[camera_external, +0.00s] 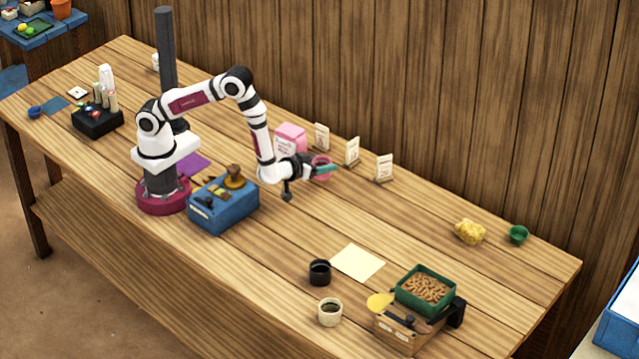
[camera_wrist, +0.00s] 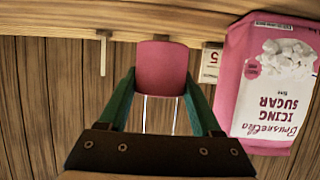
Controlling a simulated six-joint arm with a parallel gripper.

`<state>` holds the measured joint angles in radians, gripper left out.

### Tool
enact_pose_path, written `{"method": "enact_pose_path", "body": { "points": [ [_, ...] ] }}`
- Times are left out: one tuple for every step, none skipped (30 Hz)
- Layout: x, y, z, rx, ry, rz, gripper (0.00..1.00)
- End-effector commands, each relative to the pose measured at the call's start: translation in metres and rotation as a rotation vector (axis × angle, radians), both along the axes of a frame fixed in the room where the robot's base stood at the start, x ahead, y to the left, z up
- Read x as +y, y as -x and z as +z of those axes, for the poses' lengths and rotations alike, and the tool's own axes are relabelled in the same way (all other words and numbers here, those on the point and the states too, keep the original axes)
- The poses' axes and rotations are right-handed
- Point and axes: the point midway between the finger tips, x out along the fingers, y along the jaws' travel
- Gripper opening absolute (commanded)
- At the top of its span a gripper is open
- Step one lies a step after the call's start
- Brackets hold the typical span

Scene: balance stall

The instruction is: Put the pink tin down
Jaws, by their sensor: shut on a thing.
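The pink tin (camera_wrist: 162,68) is between the two green fingers of my gripper (camera_wrist: 160,90) in the wrist view. My gripper is shut on it. In the external view the pink tin (camera_external: 321,166) shows at the end of my gripper (camera_external: 322,170), near the back of the table, partly covered by the fingers. I cannot tell whether its base touches the table.
A pink icing sugar bag (camera_wrist: 275,80) stands close beside the tin; it also shows in the external view (camera_external: 291,137). Several small cards, one of them here (camera_external: 352,151), stand along the back. A blue box (camera_external: 222,212) is near my base. A pale yellow sheet (camera_external: 357,262) lies mid-table. The table right of the gripper is mostly clear.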

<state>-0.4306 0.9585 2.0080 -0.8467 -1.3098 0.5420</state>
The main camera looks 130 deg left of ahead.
Motion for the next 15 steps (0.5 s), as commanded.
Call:
{"method": "enact_pose_path", "body": {
  "points": [
    [0.0,0.001,-0.012,0.005,0.002,-0.001,0.11],
    [0.0,0.001,-0.018,0.005,0.002,-0.002,0.11],
    [0.0,0.001,-0.025,0.004,0.001,-0.002,0.11],
    [0.0,0.001,-0.03,0.004,0.001,-0.002,0.11],
    [0.0,0.0,-0.032,0.002,0.001,-0.002,0.11],
    [0.0,0.0,-0.035,0.001,0.0,-0.002,0.11],
    [0.0,0.0,-0.035,0.0,0.0,-0.002,0.11],
    [0.0,0.0,-0.035,0.0,0.0,-0.002,0.11],
    [0.0,0.0,-0.035,0.0,0.0,-0.002,0.11],
    [0.0,0.0,-0.035,0.0,0.0,-0.002,0.11],
    [0.0,0.0,-0.035,0.0,0.0,-0.002,0.11],
    [0.0,0.0,-0.035,0.0,0.0,-0.002,0.11],
    [0.0,0.0,-0.035,0.0,0.0,-0.002,0.11],
    [0.0,0.0,-0.036,0.0,0.0,-0.002,0.11],
    [0.0,0.0,-0.037,0.0,0.0,-0.002,0.11]
  ]
}}
